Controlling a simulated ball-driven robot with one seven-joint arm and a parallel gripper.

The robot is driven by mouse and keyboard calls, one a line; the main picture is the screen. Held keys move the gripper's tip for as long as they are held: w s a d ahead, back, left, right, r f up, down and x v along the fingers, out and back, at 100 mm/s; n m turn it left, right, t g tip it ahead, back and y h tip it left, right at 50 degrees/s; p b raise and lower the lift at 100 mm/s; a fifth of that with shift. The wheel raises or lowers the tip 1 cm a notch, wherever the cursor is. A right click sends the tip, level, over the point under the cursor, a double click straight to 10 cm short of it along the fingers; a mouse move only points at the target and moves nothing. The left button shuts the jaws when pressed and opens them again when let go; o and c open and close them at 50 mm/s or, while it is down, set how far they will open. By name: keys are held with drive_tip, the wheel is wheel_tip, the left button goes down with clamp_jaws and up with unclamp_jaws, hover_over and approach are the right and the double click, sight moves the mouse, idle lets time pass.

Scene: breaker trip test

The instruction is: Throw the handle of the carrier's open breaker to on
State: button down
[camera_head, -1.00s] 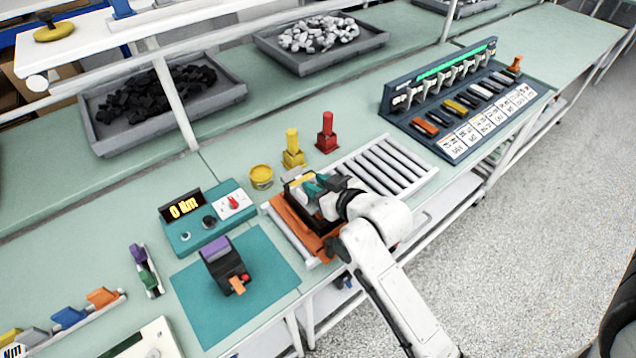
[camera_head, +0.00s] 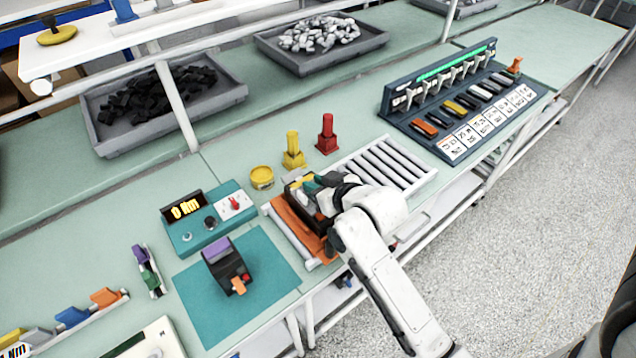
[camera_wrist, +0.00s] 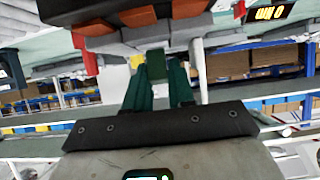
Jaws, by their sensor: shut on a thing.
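The carrier (camera_head: 323,246) is orange and sits at the left end of the roller conveyor, with a dark breaker (camera_head: 298,182) on it, largely hidden by my arm. My gripper (camera_head: 316,184) reaches over this breaker. In the wrist view, my gripper (camera_wrist: 160,75) has its teal fingers shut on a small green block (camera_wrist: 156,61), which looks like the breaker's handle. The dark breaker body (camera_wrist: 110,10) and orange pieces are at the top of that view. The handle's exact position is hidden in the head view.
A second breaker (camera_head: 227,267) with a purple top stands on a teal mat (camera_head: 195,306). A tester box (camera_head: 209,221) with a display is behind it. Yellow (camera_head: 292,152) and red (camera_head: 327,135) posts stand behind the conveyor rollers (camera_head: 382,165). A breaker rack (camera_head: 440,140) is at right.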

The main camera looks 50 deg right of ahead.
sight(309, 177)
drive_tip(key=g, duration=0.1)
drive_tip(key=w+g, duration=0.1)
drive_tip(key=w+g+y, duration=0.1)
drive_tip(key=shift+d+r+g, duration=0.25)
drive_tip(key=shift+r+g, duration=0.05)
drive_tip(key=shift+w+d+f+g+y, duration=0.1)
drive_tip(key=shift+w+g+y, duration=0.15)
drive_tip(key=shift+g, duration=0.35)
drive_tip(key=shift+w+d+f+g+y, duration=0.1)
drive_tip(key=shift+w+g+y, duration=0.1)
drive_tip(key=shift+g, duration=0.4)
drive_tip(key=c, duration=1.3)
unclamp_jaws()
drive_tip(key=shift+r, duration=0.1)
drive_tip(key=v, duration=1)
drive_tip(key=shift+s+a+r+b, duration=0.15)
drive_tip(key=shift+r+b, duration=0.1)
drive_tip(key=shift+b, duration=0.1)
